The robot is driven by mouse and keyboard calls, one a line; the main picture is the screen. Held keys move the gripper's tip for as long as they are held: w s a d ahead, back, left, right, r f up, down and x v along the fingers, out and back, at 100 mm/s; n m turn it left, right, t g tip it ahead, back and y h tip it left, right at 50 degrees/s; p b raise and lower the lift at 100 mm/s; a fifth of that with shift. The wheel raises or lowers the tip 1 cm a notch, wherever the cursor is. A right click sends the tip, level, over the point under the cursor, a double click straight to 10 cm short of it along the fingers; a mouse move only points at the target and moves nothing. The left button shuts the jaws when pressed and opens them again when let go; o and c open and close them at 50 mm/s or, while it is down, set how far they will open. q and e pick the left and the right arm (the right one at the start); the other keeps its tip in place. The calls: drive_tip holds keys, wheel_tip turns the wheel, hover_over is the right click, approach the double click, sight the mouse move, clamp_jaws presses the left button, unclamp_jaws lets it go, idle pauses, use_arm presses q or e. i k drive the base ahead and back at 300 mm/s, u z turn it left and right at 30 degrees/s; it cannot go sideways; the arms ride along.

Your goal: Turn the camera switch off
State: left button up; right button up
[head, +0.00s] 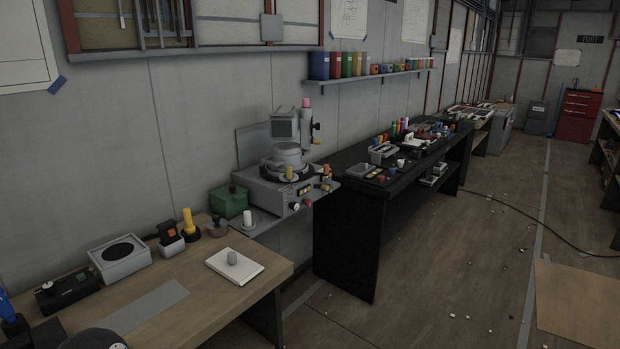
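A grey instrument (275,190) with a boxy head on a column stands on a small wall shelf, in the middle of the head view. A black control box (67,292) with small controls lies on the wooden bench at the left. I cannot tell which control is the camera switch, or its position, as the labels are too small. Neither of my grippers shows.
The wooden bench (200,305) holds a grey speaker-like box (120,257), a yellow-handled tool (188,222) and a white pad (234,266). A green box (229,201) stands beside the instrument. A black workbench (345,230) with many small items stands beyond. The floor at right is mostly open, crossed by a cable.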

sight(293, 205)
drive_tip(key=u, duration=0.15)
drive_tip(key=i, duration=0.7)
drive_tip(key=u, duration=0.1)
drive_tip(key=k, duration=0.8)
drive_tip(key=i, duration=0.95)
drive_tip(key=u, duration=2.25)
